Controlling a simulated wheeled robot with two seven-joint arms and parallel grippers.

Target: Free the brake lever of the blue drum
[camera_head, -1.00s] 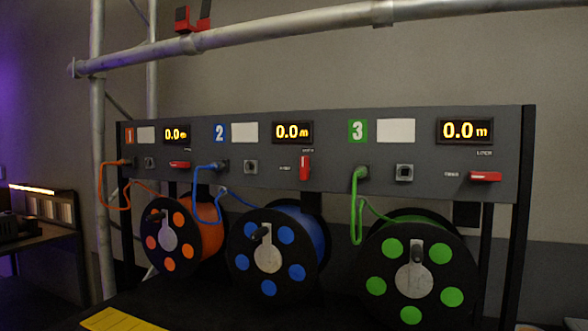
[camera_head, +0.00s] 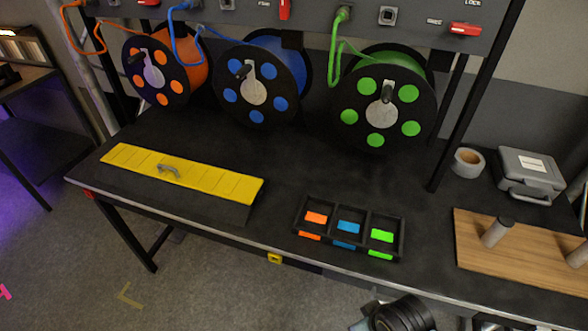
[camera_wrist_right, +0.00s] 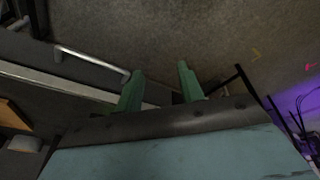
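The blue drum (camera_head: 262,80) stands in the middle of the rack in the head view, between the orange drum (camera_head: 165,66) and the green drum (camera_head: 385,100). Its brake lever (camera_head: 285,9) is red and upright on the panel above, cut by the top edge. The green drum's red lever (camera_head: 466,28) lies horizontal. My right gripper (camera_wrist_right: 160,77) shows in its wrist view with two green fingers apart and nothing between them, well away from the levers. My left gripper is not in view.
On the black bench lie a yellow cover (camera_head: 190,177) with a handle, a three-part tray (camera_head: 302,218) with coloured pieces, a tape roll (camera_head: 467,162), a grey case (camera_head: 530,177) and a wooden board (camera_head: 520,255) with pegs. The bench middle is clear.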

